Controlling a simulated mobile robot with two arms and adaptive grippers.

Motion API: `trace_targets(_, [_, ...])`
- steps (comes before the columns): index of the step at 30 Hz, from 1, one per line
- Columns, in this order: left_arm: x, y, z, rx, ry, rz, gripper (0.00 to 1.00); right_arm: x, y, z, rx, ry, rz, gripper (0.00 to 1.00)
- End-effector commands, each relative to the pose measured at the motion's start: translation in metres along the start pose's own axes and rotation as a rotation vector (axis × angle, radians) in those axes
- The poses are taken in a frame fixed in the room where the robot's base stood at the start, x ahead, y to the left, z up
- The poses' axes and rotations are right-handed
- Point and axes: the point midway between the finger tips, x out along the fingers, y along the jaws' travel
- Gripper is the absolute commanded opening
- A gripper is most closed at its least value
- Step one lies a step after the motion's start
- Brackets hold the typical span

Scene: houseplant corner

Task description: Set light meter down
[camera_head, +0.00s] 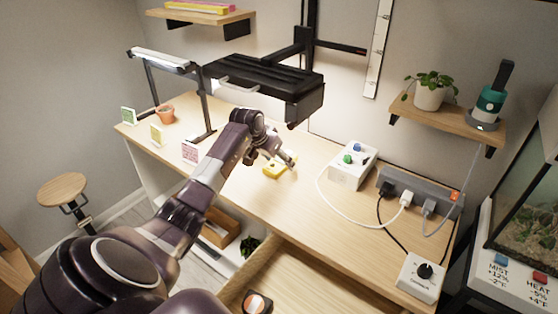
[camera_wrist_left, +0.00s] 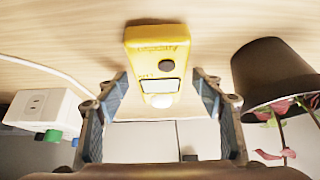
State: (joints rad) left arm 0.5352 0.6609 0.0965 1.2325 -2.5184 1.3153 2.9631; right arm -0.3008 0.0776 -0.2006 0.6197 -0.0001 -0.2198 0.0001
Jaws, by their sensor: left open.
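The yellow light meter (camera_head: 273,170) appears to lie on the wooden tabletop (camera_head: 310,205) near its middle, just beneath my left gripper (camera_head: 284,162). In the left wrist view the light meter (camera_wrist_left: 157,48) shows its small display, a dark round button and a white dome. The two fingers of my left gripper (camera_wrist_left: 160,82) stand apart, one on each side of the dome end, with gaps between them and the meter. In the head view my arm and fingers cover part of the meter. My right gripper is not in view.
A white box with coloured knobs (camera_head: 353,166) and a power strip (camera_head: 420,190) with cables stand to the right. A black pot (camera_wrist_left: 272,72) is close by in the wrist view. A lamp frame (camera_head: 207,105) stands behind my arm. An open drawer (camera_head: 290,270) juts out in front.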

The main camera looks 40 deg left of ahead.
Motion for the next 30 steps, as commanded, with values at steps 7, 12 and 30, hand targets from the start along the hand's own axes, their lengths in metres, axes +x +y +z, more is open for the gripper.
trace_targets(7, [-0.013,-0.001,-0.002,0.002,0.001,-0.002,0.62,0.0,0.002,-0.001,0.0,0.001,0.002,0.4])
trace_targets(12, [-0.045,0.001,-0.003,0.003,0.004,0.0,0.62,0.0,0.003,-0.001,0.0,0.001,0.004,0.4])
trace_targets(30, [-0.123,0.0,-0.002,0.0,0.001,0.0,0.62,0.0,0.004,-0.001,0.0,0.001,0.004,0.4])
